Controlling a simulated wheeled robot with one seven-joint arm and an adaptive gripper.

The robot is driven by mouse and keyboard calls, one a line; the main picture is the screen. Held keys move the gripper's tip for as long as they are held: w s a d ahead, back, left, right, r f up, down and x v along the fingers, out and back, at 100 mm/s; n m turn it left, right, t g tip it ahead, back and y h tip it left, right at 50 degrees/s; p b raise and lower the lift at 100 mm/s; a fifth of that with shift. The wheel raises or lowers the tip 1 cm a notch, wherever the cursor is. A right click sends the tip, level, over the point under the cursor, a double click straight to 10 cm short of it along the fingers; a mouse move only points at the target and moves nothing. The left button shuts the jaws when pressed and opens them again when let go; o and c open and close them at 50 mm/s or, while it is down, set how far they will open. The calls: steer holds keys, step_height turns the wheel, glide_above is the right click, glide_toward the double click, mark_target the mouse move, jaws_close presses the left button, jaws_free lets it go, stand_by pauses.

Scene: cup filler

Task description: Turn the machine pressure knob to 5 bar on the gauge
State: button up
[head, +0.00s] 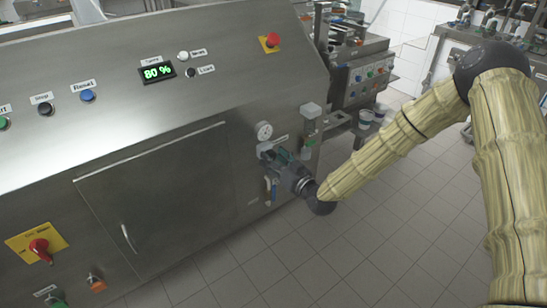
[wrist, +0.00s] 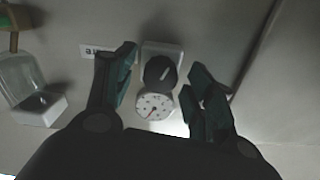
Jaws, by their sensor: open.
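The pressure gauge (head: 264,131) is a small round white dial on the steel machine front. In the wrist view the gauge (wrist: 154,106) shows a dark needle, but its value is too small to read surely. The black knob (wrist: 159,70) with a light mark sits right beside the gauge on a pale square mount. My gripper (head: 273,153) is at the panel just below the gauge; the knob is hidden behind it in the head view. In the wrist view my gripper (wrist: 163,64) is open, one finger on each side of the knob, with visible gaps.
A clear container with a white fitting (wrist: 40,108) is at the left of the wrist view. A red emergency button (head: 272,40) is higher up. The tiled floor (head: 350,240) is clear.

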steer(key=shift+w+a, duration=0.15)
steer(key=shift+a, duration=0.05)
steer(key=c, duration=1)
steer(key=n+b, duration=0.3)
steer(key=n, duration=0.1)
steer(key=shift+f, duration=0.1)
steer(key=shift+n+b, duration=0.7)
steer(key=shift+n, duration=0.6)
steer(key=shift+d, duration=0.1)
